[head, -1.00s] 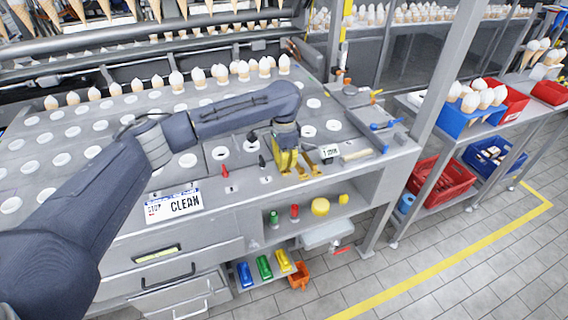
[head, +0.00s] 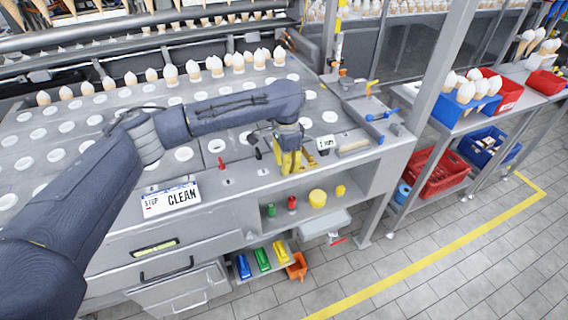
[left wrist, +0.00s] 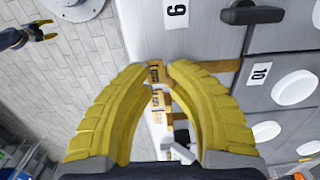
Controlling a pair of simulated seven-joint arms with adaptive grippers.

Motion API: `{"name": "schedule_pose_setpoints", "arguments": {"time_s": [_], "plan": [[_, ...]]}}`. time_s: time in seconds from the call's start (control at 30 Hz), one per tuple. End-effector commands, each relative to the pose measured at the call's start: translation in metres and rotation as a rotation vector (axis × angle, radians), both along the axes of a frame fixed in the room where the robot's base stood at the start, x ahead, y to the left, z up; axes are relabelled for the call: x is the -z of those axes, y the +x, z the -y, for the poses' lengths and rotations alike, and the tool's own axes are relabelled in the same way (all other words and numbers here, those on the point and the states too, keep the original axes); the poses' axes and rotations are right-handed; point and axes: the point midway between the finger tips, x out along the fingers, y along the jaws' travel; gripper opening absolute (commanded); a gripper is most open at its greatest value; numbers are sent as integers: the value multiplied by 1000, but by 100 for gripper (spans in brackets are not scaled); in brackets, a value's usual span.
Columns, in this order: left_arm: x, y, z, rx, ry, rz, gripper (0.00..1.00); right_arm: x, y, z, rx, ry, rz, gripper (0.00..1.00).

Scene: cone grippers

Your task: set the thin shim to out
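My left gripper (head: 288,170) has yellow fingers and points down at the right front of the grey counter. In the left wrist view its fingers (left wrist: 156,72) are apart, with small brass-coloured pieces showing in and below the gap. A small white tag (head: 325,143) stands behind. My right gripper (left wrist: 46,31) appears open, far off over the floor.
Small red (head: 222,163) and black levers stand left of the gripper. A pale block (head: 352,147) and blue-handled valves (head: 380,116) lie right.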

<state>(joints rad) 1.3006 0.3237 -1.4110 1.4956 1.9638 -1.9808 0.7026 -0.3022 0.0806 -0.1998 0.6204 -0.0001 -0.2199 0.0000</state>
Motion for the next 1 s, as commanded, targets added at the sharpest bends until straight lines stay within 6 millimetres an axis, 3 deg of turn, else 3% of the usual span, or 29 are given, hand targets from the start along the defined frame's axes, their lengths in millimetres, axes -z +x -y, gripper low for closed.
{"name": "schedule_pose_setpoints", "arguments": {"time_s": [0.1, 0.57, 1.0], "plan": [[1, 0, -1, -2, 1, 0, 32, 0, -2, 0, 0, 0, -3, 44], [-4, 1, -1, -2, 3, 1, 32, 0, 3, 0, 0, 0, 2, 44], [-74, 2, -2, -3, 3, 8, 32, 0, 2, -1, 0, 1, 2, 44]]}}
